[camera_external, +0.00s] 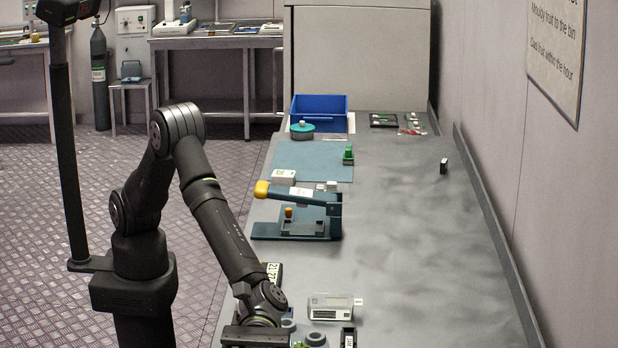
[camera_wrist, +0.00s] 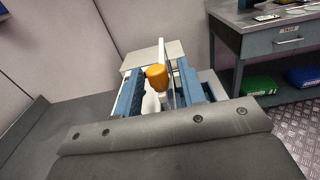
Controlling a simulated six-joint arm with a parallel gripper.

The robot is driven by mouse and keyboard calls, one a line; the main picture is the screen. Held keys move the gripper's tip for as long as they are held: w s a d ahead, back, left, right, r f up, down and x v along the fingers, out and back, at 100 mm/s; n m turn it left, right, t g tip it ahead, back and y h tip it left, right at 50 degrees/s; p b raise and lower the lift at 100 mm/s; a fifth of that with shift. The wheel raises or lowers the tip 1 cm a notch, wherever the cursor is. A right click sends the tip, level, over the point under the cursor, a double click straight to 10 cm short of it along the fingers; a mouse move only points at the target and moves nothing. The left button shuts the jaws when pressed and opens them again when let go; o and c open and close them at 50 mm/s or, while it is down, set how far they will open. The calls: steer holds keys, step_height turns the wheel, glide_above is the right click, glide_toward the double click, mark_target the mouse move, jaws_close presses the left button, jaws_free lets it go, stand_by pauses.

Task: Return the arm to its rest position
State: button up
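My arm reaches from its base at the left down to the bottom of the external view. My gripper (camera_external: 262,337) is low at the bottom edge there, partly cut off, and its fingertips cannot be made out.
Near my gripper are a white-grey box (camera_external: 331,307), a dark ring (camera_external: 316,339) and a small black block (camera_external: 348,338). Farther back are a blue mat (camera_external: 325,161), a blue bin (camera_external: 320,109) and a teal round container (camera_external: 302,132). The bench's right half is mostly clear.

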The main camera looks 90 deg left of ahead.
steer(key=shift+a+r, duration=0.15)
steer(key=shift+r, duration=0.55)
steer(key=a, duration=1.7)
steer(key=d, duration=1.7)
steer(key=shift+d+f, duration=0.1)
steer(key=shift+d, duration=0.15)
step_height(320, 180, down, 5)
steer(key=shift+a+f, duration=0.1)
steer(key=shift+f, duration=0.1)
steer(key=a, duration=1.8)
step_height(320, 180, up, 5)
steer(key=w+a+m+y, duration=0.2)
steer(key=w+a, duration=0.7)
steer(key=a, duration=0.5)
steer(key=shift+w+a+r+m, duration=0.25)
steer(key=shift+a+r+m, duration=0.05)
steer(key=shift+m, duration=0.4)
